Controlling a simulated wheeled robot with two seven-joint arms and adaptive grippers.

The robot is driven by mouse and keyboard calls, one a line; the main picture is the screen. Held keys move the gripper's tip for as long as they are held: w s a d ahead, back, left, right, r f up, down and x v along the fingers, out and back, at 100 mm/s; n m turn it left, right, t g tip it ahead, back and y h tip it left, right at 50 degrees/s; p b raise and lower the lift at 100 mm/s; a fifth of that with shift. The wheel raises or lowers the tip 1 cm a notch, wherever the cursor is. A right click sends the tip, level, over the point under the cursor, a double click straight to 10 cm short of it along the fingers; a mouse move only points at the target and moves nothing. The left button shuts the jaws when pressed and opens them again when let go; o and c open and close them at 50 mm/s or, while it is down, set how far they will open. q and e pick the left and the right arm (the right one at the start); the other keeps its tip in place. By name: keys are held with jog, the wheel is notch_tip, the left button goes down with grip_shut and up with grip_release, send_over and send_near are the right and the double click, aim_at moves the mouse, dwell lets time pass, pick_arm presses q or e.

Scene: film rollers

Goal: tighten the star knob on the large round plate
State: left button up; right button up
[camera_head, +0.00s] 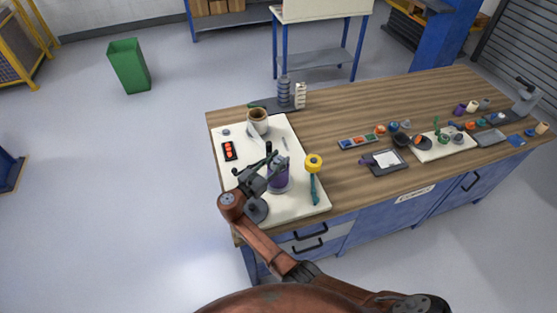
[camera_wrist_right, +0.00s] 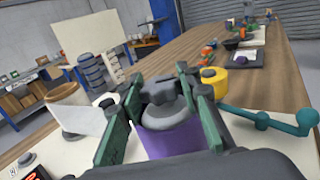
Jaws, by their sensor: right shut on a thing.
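The dark star knob (camera_wrist_right: 158,92) sits on top of a round grey plate (camera_wrist_right: 170,118) above a purple roll (camera_wrist_right: 165,142) in the right wrist view. My right gripper (camera_wrist_right: 160,82) has its green-padded fingers on either side of the knob, shut on it. In the head view the purple roll (camera_head: 280,180) stands upright on the white board, and my right gripper (camera_head: 268,167) reaches over it from the left, hiding most of the knob. I cannot see how tightly the knob is seated. My left gripper is not in view.
A yellow roll (camera_head: 314,162) with a teal arm (camera_head: 313,189) stands close on the right. A cream roll (camera_head: 257,117) is at the back of the white board (camera_head: 305,205), and a red-lit black box (camera_head: 229,150) lies on the left. Small parts crowd the table's right side.

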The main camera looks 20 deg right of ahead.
aim_at(278, 159)
jog(key=o, duration=1.2)
notch_tip(278, 159, up, 10)
jog(key=shift+r, duration=0.1)
